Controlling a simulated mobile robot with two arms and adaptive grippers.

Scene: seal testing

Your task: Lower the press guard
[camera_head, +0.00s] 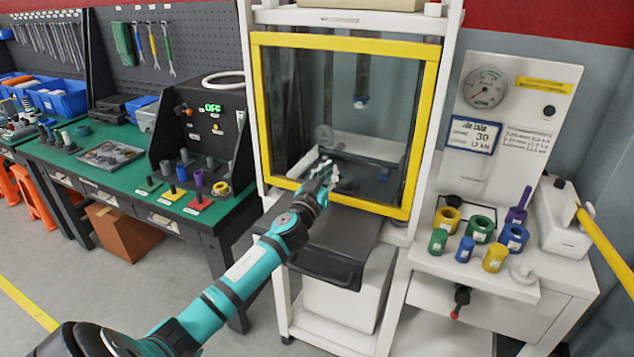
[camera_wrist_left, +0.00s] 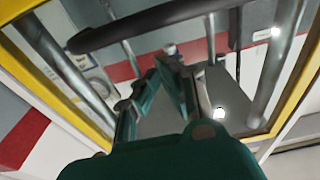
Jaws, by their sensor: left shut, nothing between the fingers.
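The press guard is a clear panel in a yellow frame (camera_head: 427,115), upright across the front of the white press cabinet (camera_head: 450,45). Its lower yellow bar runs just above the dark drawer-like tray. Inside, a dark press column and a pale-edged platen show through the panel. My left gripper (camera_head: 328,170) is shut and empty at the lower middle of the guard, overlapping the bottom bar; I cannot tell whether it touches. In the left wrist view, the closed fingers (camera_wrist_left: 170,58) point up between yellow frame sides (camera_wrist_left: 75,118), with a dark bar beyond. My right gripper is not in view.
A dark tray with a handle (camera_head: 325,265) juts out below the guard. A white bench at right holds coloured rings (camera_head: 480,228), a gauge panel (camera_head: 487,87) and a yellow lever (camera_head: 603,245). A green bench (camera_head: 95,180) with tools stands left. Floor is free at lower left.

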